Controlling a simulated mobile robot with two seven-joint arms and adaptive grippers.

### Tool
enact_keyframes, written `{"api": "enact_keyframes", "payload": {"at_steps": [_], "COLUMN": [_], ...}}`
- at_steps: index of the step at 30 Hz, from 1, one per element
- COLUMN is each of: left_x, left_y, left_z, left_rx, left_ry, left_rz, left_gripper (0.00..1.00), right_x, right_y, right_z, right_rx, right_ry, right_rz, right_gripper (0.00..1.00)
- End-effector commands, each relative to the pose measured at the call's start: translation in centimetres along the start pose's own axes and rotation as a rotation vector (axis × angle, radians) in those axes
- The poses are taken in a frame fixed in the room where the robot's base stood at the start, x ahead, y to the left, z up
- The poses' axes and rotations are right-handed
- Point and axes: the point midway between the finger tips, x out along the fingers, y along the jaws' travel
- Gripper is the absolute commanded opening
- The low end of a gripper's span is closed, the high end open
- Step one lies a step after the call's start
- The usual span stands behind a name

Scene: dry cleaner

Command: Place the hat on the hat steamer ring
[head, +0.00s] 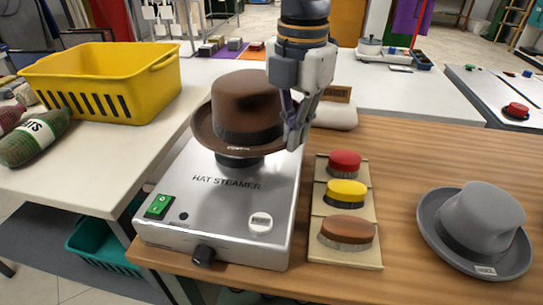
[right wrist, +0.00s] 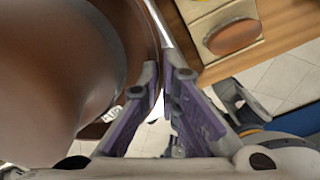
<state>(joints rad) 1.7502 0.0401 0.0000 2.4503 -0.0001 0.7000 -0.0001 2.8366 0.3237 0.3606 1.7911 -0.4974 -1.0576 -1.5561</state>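The brown felt hat (head: 246,105) sits crown up over the dark ring (head: 240,160) of the silver hat steamer (head: 190,215). The brim hides most of the ring, so I cannot tell whether the hat rests fully on it. My right gripper (head: 294,138) comes down at the hat's right side, with its fingers at the brim. In the right wrist view the hat (right wrist: 60,70) fills the left, and the purple-padded fingertips (right wrist: 162,82) are close together with the brim edge between them. My left gripper is out of view.
A grey hat (head: 480,220) lies on the wooden counter at right. A board with red, yellow and brown brushes (head: 345,195) is beside the steamer. A yellow basket (head: 110,80) stands on the white table at left. Bare wood lies between the brushes and grey hat.

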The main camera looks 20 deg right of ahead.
Motion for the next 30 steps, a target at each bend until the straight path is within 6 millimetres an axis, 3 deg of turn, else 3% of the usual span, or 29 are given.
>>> {"api": "enact_keyframes", "payload": {"at_steps": [1, 3, 6, 15, 25, 28, 30], "left_x": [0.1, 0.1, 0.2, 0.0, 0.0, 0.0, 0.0], "left_y": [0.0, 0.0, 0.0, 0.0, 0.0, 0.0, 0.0], "left_z": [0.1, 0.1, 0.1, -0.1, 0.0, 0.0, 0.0], "left_rx": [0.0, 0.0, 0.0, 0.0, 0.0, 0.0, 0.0], "left_ry": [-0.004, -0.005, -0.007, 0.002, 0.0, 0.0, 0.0], "left_rz": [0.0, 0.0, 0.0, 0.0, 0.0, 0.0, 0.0], "left_gripper": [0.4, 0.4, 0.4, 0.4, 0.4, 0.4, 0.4], "right_x": [1.6, 2.9, 4.0, 7.9, 8.3, 8.3, 8.3], "right_y": [0.8, 1.9, 2.9, 3.5, 3.5, 3.5, 3.5], "right_z": [0.0, 0.0, 0.0, -0.1, 0.0, 0.0, 0.0], "right_rx": [-0.001, -0.002, -0.001, 0.0, 0.0, 0.0, 0.0], "right_ry": [0.004, 0.004, 0.003, 0.002, 0.003, 0.003, 0.003], "right_rz": [-0.011, -0.01, -0.006, -0.005, -0.005, -0.005, -0.005], "right_gripper": [0.0, 0.0, 0.0, 0.0, 0.0, 0.25, 0.25]}}
